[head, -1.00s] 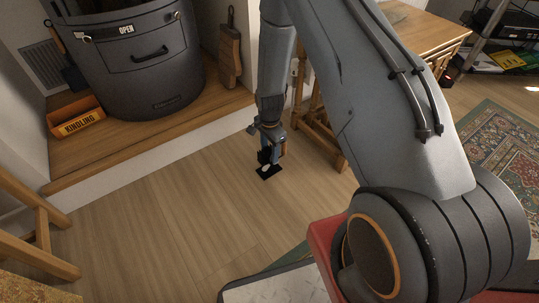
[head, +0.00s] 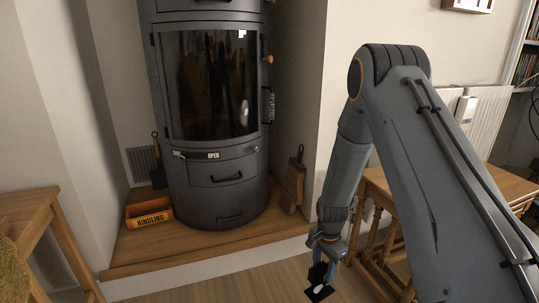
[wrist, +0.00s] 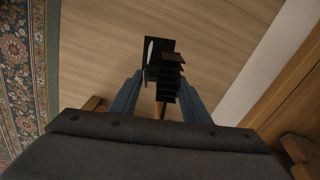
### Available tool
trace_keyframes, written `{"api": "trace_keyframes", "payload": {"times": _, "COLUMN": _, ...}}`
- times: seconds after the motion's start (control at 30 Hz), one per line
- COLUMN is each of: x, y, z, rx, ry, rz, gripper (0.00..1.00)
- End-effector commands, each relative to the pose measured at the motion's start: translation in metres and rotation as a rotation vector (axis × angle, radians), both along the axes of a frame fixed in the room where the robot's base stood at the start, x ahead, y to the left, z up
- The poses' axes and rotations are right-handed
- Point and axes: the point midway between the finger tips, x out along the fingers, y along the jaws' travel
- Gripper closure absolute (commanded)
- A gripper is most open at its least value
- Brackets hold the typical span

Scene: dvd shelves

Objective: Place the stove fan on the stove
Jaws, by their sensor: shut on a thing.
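The stove (head: 215,90) is a tall dark grey cylinder with a glass door, standing in the alcove at left centre in the head view. Its top is out of the frame. My gripper (head: 322,268) hangs low to the right of the stove, in front of the raised hearth. It is shut on the stove fan (head: 319,291), a small black thing with a flat plate and a white disc. In the wrist view the fan (wrist: 170,70) shows stacked black fins between the fingers of my gripper (wrist: 163,100). The fan is above the wooden floor, clear of the stove.
An orange kindling box (head: 149,213) sits on the wooden hearth (head: 190,248) left of the stove. A wooden board (head: 292,185) leans at the stove's right. A wooden table (head: 378,185) stands right of my gripper. A patterned rug (wrist: 22,70) lies left in the wrist view.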

Motion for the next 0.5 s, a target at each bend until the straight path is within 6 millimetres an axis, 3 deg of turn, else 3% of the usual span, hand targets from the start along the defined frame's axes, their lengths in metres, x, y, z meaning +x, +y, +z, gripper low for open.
{"api": "trace_keyframes", "payload": {"times": 0.2, "x": -0.025, "y": 0.0, "z": 0.041, "rx": 0.0, "ry": -0.003, "rz": 0.306, "gripper": 0.94}}
{"api": "trace_keyframes", "payload": {"times": 0.5, "x": -0.064, "y": 0.0, "z": 0.086, "rx": 0.0, "ry": -0.001, "rz": 0.711, "gripper": 0.94}}
